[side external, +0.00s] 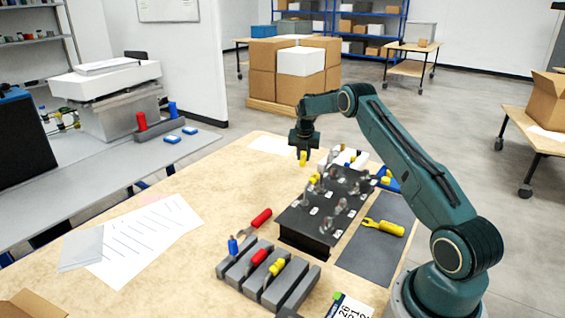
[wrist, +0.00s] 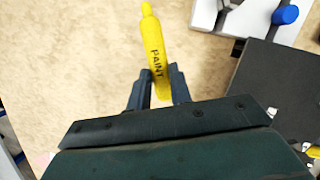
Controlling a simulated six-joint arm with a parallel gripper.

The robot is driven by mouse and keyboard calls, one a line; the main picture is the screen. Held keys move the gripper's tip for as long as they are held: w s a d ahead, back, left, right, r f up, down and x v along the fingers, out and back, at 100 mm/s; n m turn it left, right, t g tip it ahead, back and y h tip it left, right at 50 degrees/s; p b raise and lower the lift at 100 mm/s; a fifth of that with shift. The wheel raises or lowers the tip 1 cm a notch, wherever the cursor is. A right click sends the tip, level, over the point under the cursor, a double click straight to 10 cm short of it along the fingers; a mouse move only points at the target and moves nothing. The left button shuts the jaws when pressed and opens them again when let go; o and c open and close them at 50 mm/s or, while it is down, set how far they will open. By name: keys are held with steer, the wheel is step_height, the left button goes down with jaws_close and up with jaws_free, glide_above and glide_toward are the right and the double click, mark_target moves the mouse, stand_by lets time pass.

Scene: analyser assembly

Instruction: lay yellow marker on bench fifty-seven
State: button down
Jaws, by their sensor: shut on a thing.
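The yellow marker (wrist: 153,42), with the word PAINT on its barrel, is held between the two fingers of my gripper (wrist: 158,88). In the wrist view its narrow tip points away from the gripper over bare wooden bench top. In the side view the marker (side external: 303,158) hangs below my gripper (side external: 303,150), above the far part of the bench (side external: 200,172). I cannot tell exactly how high it is above the surface. No label with the number fifty-seven is readable.
A black panel (side external: 302,236) with several clear and yellow fittings stands right of the marker. A grey rack (side external: 232,267) with coloured-handled tools is at the front. A yellow-handled tool (side external: 390,228) lies on a dark mat (side external: 365,262). Papers (side external: 150,235) lie left. The bench middle is clear.

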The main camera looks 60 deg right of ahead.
steer(key=shift+f, duration=2.75)
steer(key=shift+f, duration=0.4)
steer(key=c, duration=1.2)
jaws_free()
steer(key=shift+r, duration=0.15)
steer(key=v, duration=1.3)
steer(key=shift+a+r, duration=0.15)
steer(key=shift+r, duration=0.15)
